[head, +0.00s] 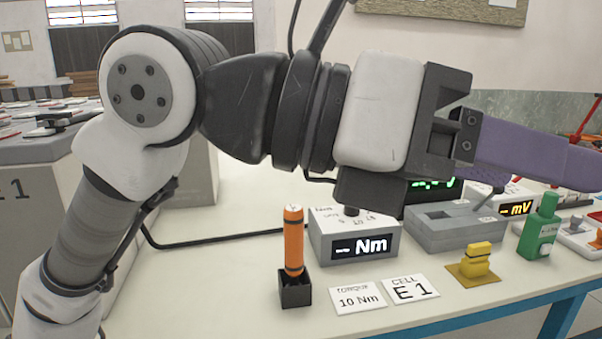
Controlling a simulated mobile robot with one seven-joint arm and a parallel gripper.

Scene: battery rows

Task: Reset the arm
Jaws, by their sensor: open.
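My arm crosses the upper left and middle of the head view. My gripper (588,166), with purple fingers, points to the right, above the bench, and its tips reach about the right edge of the picture. It is open, and I see nothing held in it. The wrist hides part of the bench's back.
The pale bench (215,290) carries an orange tool (293,241) upright in a black holder, a Nm display box (360,246), a grey fixture (452,228), a yellow piece (477,262), a green bottle (540,228) and cards (411,289). A grey cell block (35,215) stands left.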

